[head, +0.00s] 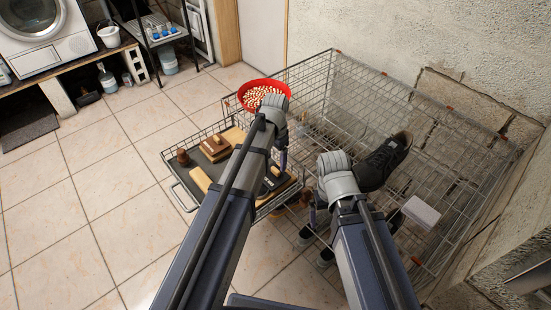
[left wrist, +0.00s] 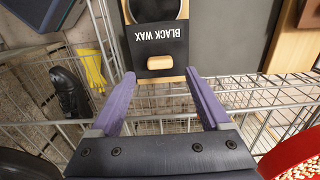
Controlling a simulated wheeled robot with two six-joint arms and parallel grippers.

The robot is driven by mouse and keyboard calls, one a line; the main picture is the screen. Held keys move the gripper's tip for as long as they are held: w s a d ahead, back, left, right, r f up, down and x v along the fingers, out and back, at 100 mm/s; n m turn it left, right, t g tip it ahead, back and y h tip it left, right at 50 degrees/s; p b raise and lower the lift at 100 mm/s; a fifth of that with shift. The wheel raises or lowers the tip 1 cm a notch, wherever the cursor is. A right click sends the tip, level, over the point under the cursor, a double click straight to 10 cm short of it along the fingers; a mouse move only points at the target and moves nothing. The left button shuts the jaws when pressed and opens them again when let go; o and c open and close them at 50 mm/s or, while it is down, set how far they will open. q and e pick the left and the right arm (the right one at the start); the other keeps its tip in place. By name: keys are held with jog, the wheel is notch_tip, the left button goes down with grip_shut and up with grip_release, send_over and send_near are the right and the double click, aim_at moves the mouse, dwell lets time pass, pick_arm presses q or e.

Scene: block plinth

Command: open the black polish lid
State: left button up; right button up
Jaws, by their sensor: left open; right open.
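The black polish lid (left wrist: 160,40) is a black panel marked "BLACK WAX" with a small wooden grip (left wrist: 159,62) on its near edge. In the left wrist view it is at the top middle; a dark round shape shows at its far side. In the head view it is a dark piece (head: 276,172) in the wire tray, partly hidden by my left arm. My left gripper (left wrist: 160,76) is open, its purple fingers on either side of the wooden grip in the picture, with nothing held between them. My right gripper (head: 316,246) is open, low beside the wire cage and apart from the tray.
The tray (head: 177,193) also holds a wooden brush (head: 216,142) and wooden blocks. A red bowl (head: 284,84) of beige pieces stands behind. The tiled floor at left is clear.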

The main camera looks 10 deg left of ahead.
aim_at(275, 169)
pick_arm(q)
notch_tip(275, 169, up, 4)
jog(key=p, duration=0.2)
jog(key=shift+f+p, duration=0.15)
jog(key=shift+p, duration=0.15)
jog(key=shift+f, duration=0.2)
notch_tip(275, 169, down, 8)
jog(key=b, duration=0.8)
jog(key=shift+w+d+r, duration=0.25)
jog(key=shift+w, duration=0.05)
